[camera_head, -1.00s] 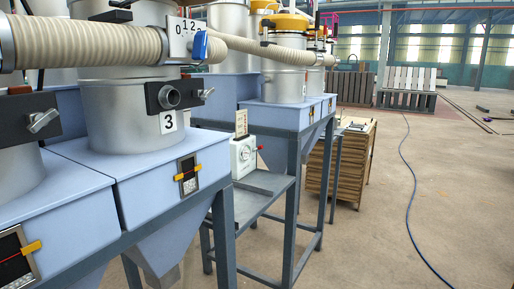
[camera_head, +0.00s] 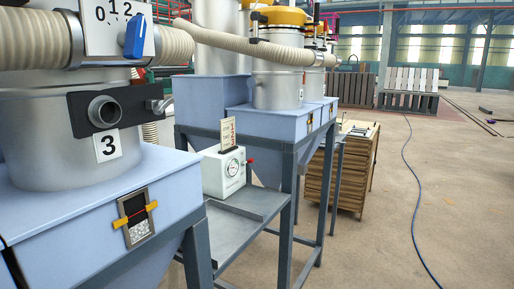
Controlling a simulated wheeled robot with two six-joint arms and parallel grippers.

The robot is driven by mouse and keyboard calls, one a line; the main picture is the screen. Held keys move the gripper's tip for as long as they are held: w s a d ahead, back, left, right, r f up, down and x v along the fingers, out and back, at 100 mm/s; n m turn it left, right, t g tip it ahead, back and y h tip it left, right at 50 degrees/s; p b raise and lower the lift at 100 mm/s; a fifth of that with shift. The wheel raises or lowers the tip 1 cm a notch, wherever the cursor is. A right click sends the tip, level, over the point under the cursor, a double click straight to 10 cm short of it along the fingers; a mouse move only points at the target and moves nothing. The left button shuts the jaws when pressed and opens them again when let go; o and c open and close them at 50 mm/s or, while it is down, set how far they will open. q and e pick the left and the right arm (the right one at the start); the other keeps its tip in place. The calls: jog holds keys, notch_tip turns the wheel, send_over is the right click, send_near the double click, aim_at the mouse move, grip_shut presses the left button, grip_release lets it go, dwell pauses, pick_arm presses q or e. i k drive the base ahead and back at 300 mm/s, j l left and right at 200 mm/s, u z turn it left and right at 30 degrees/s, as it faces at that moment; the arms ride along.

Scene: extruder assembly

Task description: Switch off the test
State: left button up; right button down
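A white box (camera_head: 215,177) with a round dial (camera_head: 235,167) on its front stands on a grey metal shelf between two blue hopper stands. A small red knob (camera_head: 251,161) sticks out at its right side. A small upright card (camera_head: 229,135) with print too small to read stands on its top. Closer, a white plate (camera_head: 92,33) marked 0, 1, 2 carries a blue handle (camera_head: 135,36) on the ribbed hose, above the hopper labelled 3. Neither of my grippers is in view.
The near blue hopper (camera_head: 80,232) has a window with a yellow clip and fills the lower left. The grey shelf (camera_head: 222,238) has bare surface in front of the box. A wooden stack (camera_head: 340,170) stands beyond. The floor at right is open, with a blue cable (camera_head: 411,172) across it.

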aim_at(252, 160)
jog(key=i+l, duration=0.15)
jog(key=i, duration=0.3)
jog(key=i+l, duration=0.2)
jog(key=i, duration=0.2)
jog(key=u, duration=1.5)
